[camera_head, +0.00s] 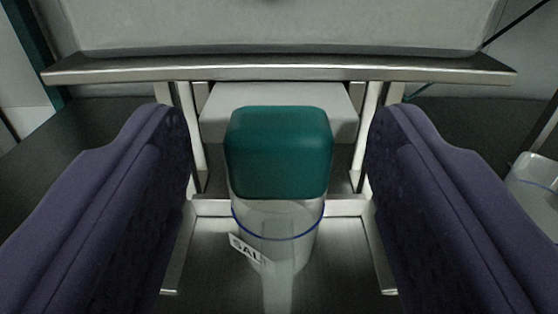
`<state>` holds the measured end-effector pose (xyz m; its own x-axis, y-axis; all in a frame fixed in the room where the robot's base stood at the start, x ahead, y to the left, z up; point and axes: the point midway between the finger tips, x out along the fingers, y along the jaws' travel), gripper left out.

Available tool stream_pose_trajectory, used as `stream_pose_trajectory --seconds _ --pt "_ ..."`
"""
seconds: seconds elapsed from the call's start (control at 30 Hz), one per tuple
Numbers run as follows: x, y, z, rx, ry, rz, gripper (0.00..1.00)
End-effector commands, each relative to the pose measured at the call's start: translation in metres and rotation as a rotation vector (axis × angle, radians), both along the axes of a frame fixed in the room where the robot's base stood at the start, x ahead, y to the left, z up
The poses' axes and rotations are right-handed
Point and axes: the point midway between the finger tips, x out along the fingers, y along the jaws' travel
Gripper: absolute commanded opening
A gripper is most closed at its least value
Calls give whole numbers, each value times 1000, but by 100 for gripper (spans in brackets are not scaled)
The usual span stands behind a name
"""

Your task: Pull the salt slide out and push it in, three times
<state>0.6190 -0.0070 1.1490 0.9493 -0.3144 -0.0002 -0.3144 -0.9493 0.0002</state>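A teal rounded block (279,152), seemingly the handle of the salt slide, stands in the middle of the view in front of a pale grey box (215,118) under a metal shelf. Below it is a clear container (282,238) with a blue line and a tilted label (246,249) reading "SAL". My gripper (277,130) is open, its two purple fingers left and right of the teal block with a clear gap on each side. Nothing is held. How the block joins the box is hidden behind it.
The metal shelf (280,74) runs across above the block, with upright posts at both sides. A metal tray (205,255) with raised side rails lies below. Another clear container (535,185) is at the far right, partly cut off. A dark surface (60,150) lies at left.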

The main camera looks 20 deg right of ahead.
Motion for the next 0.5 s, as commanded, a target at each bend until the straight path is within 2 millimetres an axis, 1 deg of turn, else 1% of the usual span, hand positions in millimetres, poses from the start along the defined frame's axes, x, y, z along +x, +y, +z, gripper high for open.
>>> stream_pose_trajectory --seconds 0.27,0.37,0.5 --pt "-2 1 0 0 1 0 62" --pt "-12 5 0 0 1 2 62" --pt "-38 13 1 2 3 2 62"
